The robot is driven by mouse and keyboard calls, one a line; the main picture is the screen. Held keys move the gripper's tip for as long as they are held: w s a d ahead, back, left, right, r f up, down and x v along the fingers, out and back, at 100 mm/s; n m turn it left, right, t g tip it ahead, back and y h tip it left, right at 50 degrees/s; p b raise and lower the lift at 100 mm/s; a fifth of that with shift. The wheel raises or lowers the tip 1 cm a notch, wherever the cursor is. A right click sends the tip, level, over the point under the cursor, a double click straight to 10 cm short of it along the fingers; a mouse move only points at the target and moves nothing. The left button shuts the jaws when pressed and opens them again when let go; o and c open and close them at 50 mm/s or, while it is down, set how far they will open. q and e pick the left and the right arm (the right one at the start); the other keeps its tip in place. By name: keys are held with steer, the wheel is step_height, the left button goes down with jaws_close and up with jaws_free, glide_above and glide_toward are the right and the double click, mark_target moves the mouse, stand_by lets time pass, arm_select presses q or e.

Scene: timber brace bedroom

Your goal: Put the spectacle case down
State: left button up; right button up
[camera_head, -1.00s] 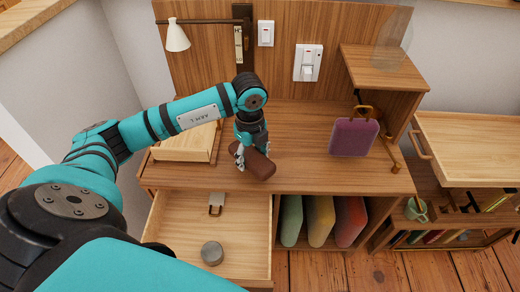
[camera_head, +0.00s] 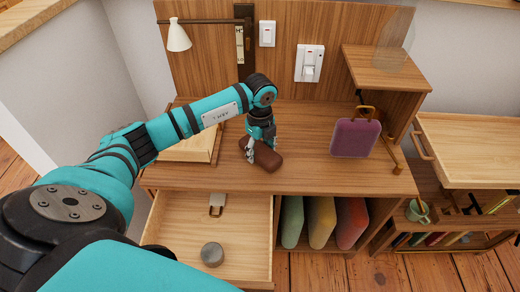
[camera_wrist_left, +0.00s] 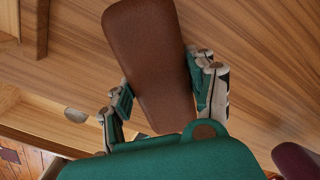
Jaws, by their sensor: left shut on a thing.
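The spectacle case (camera_head: 268,157) is brown and elongated. My left gripper (camera_head: 262,148) is shut on it, over the wooden desk top (camera_head: 310,176) near its front edge. In the left wrist view the case (camera_wrist_left: 155,60) sits between the two fingers of the left gripper (camera_wrist_left: 165,95), with its far end extending past them. I cannot tell whether its underside touches the desk. My right gripper is not in view.
An open drawer (camera_head: 175,240) below holds a round grey tin (camera_head: 212,254). A purple bag-shaped item (camera_head: 355,138) stands to the right on the desk. A light wooden box (camera_head: 190,150) lies left, behind my arm. The desk's middle is clear.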

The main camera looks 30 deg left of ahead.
mark_target(260, 148)
arm_select(q)
steer(key=shift+f, duration=0.15)
steer(key=o, duration=1.2)
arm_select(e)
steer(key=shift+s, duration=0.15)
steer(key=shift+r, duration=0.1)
arm_select(q)
steer(key=shift+r, duration=0.45)
step_height(260, 148, up, 7)
steer(key=shift+f+p, duration=0.1)
steer(key=shift+p, duration=0.35)
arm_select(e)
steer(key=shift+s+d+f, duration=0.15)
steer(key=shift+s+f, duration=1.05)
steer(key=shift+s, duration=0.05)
